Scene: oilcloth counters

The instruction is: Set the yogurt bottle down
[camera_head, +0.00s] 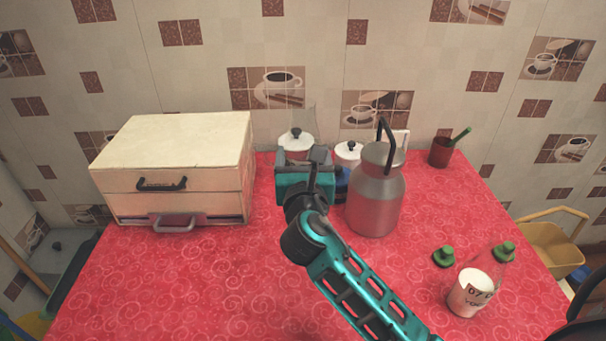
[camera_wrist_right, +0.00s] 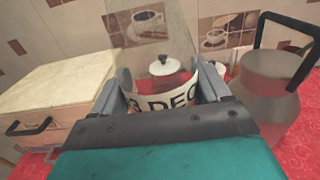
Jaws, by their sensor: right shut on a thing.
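My right gripper (camera_head: 306,165) is at the back middle of the counter, left of the metal can. It is shut on the yogurt bottle (camera_wrist_right: 165,103), a clear bottle with a white label reading "DEC". In the head view only the bottle's faint clear upper part (camera_head: 304,118) shows above the gripper; its base is hidden, so I cannot tell whether it touches the counter. It looks upright in the right wrist view. A second clear bottle (camera_head: 470,293), with a white label and green cap, stands at the front right. My left gripper is not in view.
On the red counter (camera_head: 200,290) stand a cream drawer box (camera_head: 175,150), a metal can (camera_head: 375,200), white-lidded jars (camera_head: 348,151) behind, a brown cup (camera_head: 439,153) and a loose green stopper (camera_head: 443,257). The front left is clear.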

